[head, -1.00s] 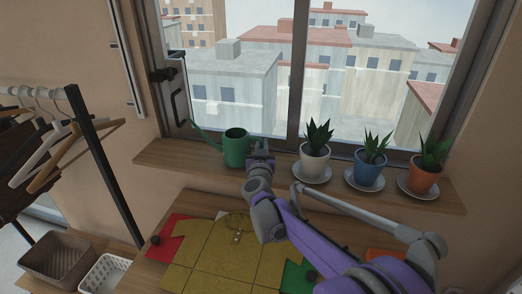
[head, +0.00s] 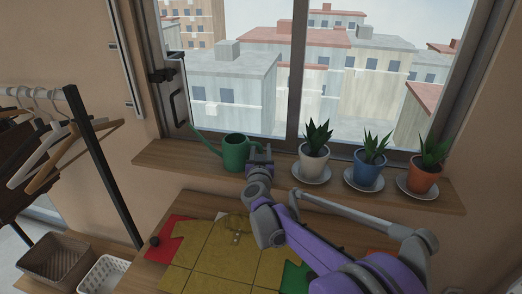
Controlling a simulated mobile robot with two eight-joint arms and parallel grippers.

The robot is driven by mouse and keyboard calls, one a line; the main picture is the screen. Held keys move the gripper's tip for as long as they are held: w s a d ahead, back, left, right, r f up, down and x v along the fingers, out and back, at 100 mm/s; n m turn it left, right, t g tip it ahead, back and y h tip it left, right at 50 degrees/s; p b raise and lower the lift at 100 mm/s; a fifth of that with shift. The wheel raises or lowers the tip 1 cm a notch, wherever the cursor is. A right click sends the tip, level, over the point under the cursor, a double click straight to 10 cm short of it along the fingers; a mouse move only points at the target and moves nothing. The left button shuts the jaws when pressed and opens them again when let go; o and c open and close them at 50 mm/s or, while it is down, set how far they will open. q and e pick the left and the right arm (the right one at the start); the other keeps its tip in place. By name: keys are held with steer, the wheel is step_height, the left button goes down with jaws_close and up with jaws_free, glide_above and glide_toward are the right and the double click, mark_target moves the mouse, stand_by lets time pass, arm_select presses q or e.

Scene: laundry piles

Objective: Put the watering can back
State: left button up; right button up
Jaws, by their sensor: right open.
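The green watering can (head: 235,151) stands upright on the left part of the wooden windowsill (head: 180,160), with its spout pointing left. My right gripper (head: 259,151) is open at the can's right side, close to its handle side. I cannot tell whether the fingers touch the can. The handle is mostly hidden by the gripper. My left gripper is out of view.
Three potted plants stand on saucers along the sill: white pot (head: 314,162), blue pot (head: 368,174), orange pot (head: 423,178). Below is a table with a yellow folded garment (head: 220,255). A clothes rack (head: 100,165) and baskets (head: 55,260) are at left.

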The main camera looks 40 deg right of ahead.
steer(key=v, duration=1.2)
steer(key=s+a+f+n+y, duration=0.2)
steer(key=a+f+n+y, duration=0.15)
steer(key=a+y, duration=0.4)
steer(key=s+a+f+n+y, duration=0.15)
steer(key=a+n+y, duration=0.25)
steer(key=a, duration=0.7)
steer(key=s+f+g, duration=0.3)
steer(key=s+f, duration=0.2)
steer(key=s, duration=0.1)
steer(key=s+a+f+g, duration=0.1)
steer(key=s+f+g, duration=0.2)
steer(key=s, duration=0.4)
steer(key=s+a+f+g, duration=0.1)
steer(key=s+f+g, duration=0.1)
steer(key=s+f, duration=0.4)
steer(key=shift+s+a+f+n+g, duration=0.1)
steer(key=shift+s+f+n+g, duration=0.05)
steer(key=shift+f+n+g, duration=0.2)
